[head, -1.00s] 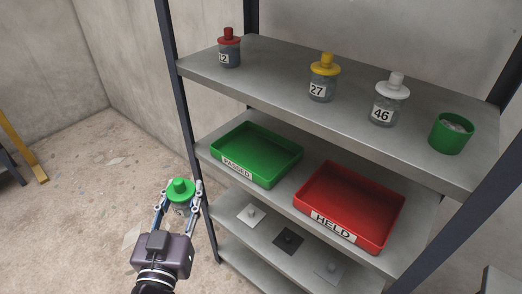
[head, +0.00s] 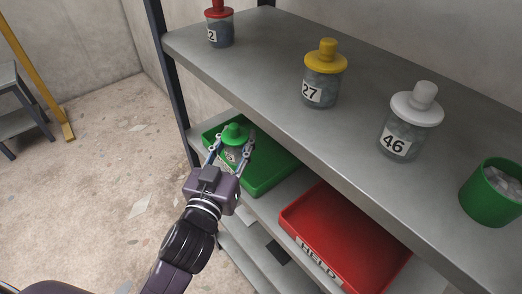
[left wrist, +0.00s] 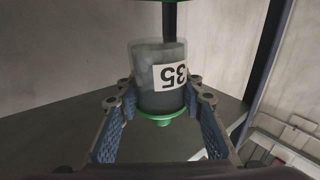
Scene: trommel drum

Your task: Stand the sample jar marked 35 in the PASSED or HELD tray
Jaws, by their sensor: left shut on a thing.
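The sample jar (head: 235,137) has a green lid and is upright, held in my left gripper (head: 232,149). Its label, reading 35, shows upside down on the jar in the left wrist view (left wrist: 160,95), where both fingers flank the jar. In the head view the jar overlaps the left part of the green tray (head: 268,178); whether it touches the tray is unclear. The tray's front label is hidden by my gripper. The red HELD tray (head: 345,240) is to the right on the same shelf and looks empty. My right gripper is out of view.
The upper shelf (head: 270,100) overhangs the trays. On it stand a red-lidded jar (head: 221,30), yellow-lidded jar 27 (head: 321,88), white-lidded jar 46 (head: 404,138) and a green cup (head: 492,192) of pale pieces. A dark rack post (head: 168,85) is left of the trays.

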